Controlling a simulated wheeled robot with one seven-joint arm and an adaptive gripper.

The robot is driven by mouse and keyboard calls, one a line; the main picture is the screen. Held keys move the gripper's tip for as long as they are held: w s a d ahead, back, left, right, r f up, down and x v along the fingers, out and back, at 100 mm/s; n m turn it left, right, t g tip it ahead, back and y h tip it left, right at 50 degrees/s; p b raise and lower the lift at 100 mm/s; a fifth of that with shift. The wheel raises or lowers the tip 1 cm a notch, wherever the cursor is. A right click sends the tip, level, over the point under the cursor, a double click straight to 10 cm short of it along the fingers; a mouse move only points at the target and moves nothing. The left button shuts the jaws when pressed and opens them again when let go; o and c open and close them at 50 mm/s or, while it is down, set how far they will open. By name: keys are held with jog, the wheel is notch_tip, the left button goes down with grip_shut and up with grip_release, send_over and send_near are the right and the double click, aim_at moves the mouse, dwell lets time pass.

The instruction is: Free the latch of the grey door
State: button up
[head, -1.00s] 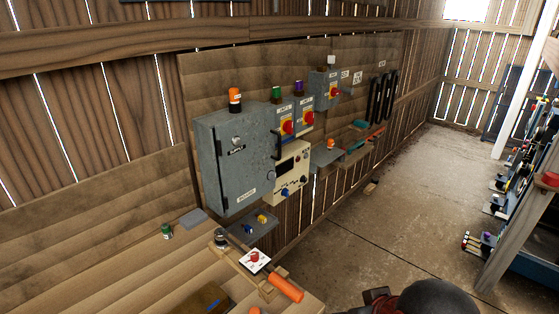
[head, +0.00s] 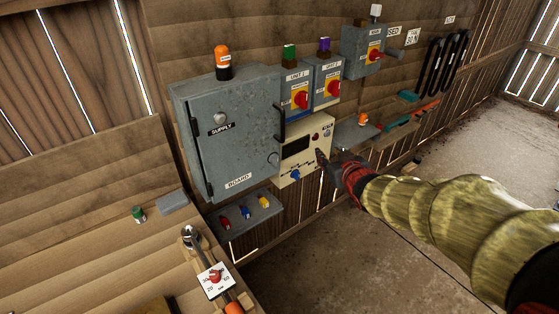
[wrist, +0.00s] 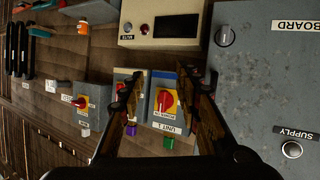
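The grey door (head: 243,140) of the supply board cabinet is closed on the wall in the head view. In the wrist view the door (wrist: 265,85) appears turned, at right, with the knob (wrist: 225,36) and the SUPPLY fitting (wrist: 291,149) visible. My gripper (head: 325,163) is right of the door, before the cream box. Its fingers (wrist: 160,80) are apart and empty.
Two red-and-yellow rotary switches (head: 301,99) (head: 333,88) sit right of the door, above the cream box (head: 303,150). A small shelf (head: 250,217) with coloured plugs is below the cabinet. A workbench (head: 110,255) stands at lower left. The floor at right is clear.

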jog(key=w+a+f+n+t+y, duration=0.1)
jog(key=w+a+f+n+y, duration=0.1)
jog(key=w+a+f+y, duration=0.3)
jog(key=n+y, duration=0.2)
jog(key=y, duration=0.1)
send_near(278, 158)
jog(key=w, duration=0.1)
jog(key=shift+t, duration=0.3)
jog(key=b+x, duration=0.1)
jog(key=x, duration=0.1)
jog(key=b+x, duration=0.1)
jog(key=x, duration=0.2)
jog(key=b+x, duration=0.1)
jog(key=x, duration=0.2)
jog(key=shift+a+f, duration=0.3)
jog(key=shift+a, duration=0.15)
jog(key=shift+c, duration=0.6)
jog(key=c, duration=0.7)
grip_shut()
